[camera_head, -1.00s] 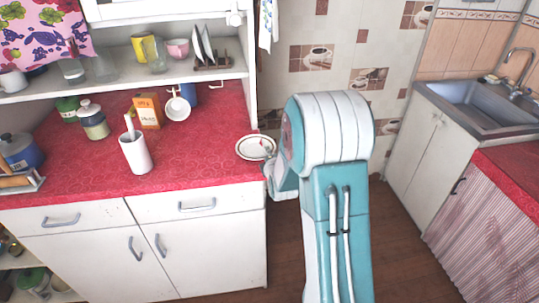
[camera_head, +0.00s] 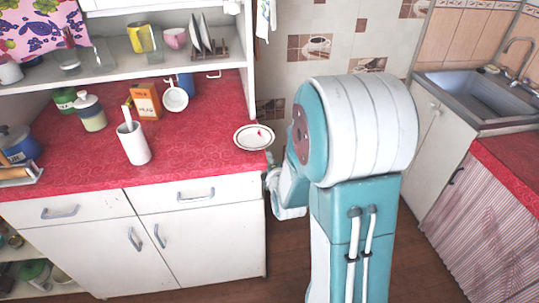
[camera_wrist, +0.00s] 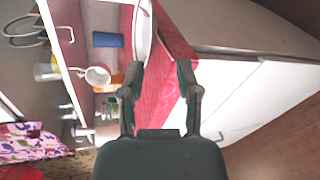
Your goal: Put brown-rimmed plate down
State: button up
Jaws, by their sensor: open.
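The white brown-rimmed plate (camera_head: 247,145) lies flat at the right end of the red counter (camera_head: 205,150), close to its edge. It also shows partly, cut off by the top edge, in the wrist view (camera_wrist: 143,35). My gripper (camera_wrist: 158,76) is open and empty in the wrist view, with the plate's rim just ahead of its left finger. I cannot tell whether that finger touches the rim. In the head view my arm hides most of the gripper beside the counter's right end.
A white utensil cup (camera_head: 134,145), an orange box (camera_head: 147,102), a lidded jar (camera_head: 91,113) and a white mug (camera_head: 175,99) stand to the plate's left. A shelf (camera_head: 120,70) with crockery hangs above. The sink (camera_head: 470,95) is at far right. Counter space left of the plate is clear.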

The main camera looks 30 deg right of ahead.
jog(key=s+a+r+m+g+y, duration=0.3)
jog(key=s+a+r+m+g, duration=0.1)
jog(key=s+a+r+m, duration=0.5)
jog(key=s+a+r+m+g, duration=0.2)
jog(key=s+m, duration=0.2)
jog(key=s, duration=0.4)
jog(key=s+a+r+m+g, duration=0.2)
jog(key=s+m, duration=0.3)
jog(key=s, duration=0.2)
jog(key=shift+s+r+g+y, duration=0.2)
jog(key=shift+s+g+y, duration=0.1)
jog(key=shift+s+y, duration=0.1)
jog(key=shift+o, duration=0.3)
jog(key=shift+w+a, duration=0.1)
